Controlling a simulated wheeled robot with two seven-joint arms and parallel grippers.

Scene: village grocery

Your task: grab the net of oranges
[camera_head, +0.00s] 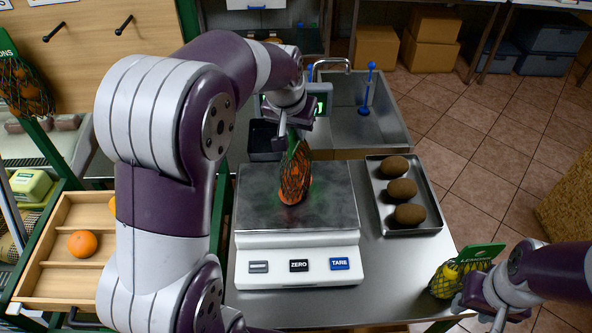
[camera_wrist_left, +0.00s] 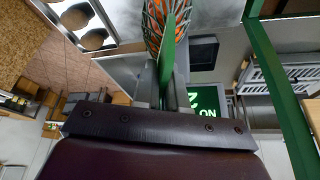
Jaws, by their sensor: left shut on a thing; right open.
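My right gripper (camera_head: 478,312) is at the lower right, beside a net of lemons (camera_head: 446,279) with a green tag. It is open.
A metal tray (camera_head: 427,226) with three brown kiwis lies right of the scale. A sink (camera_head: 345,110) with a tap is behind. A wooden crate (camera_head: 48,285) with oranges stands at the left. Another orange net (camera_head: 22,88) hangs at the far left.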

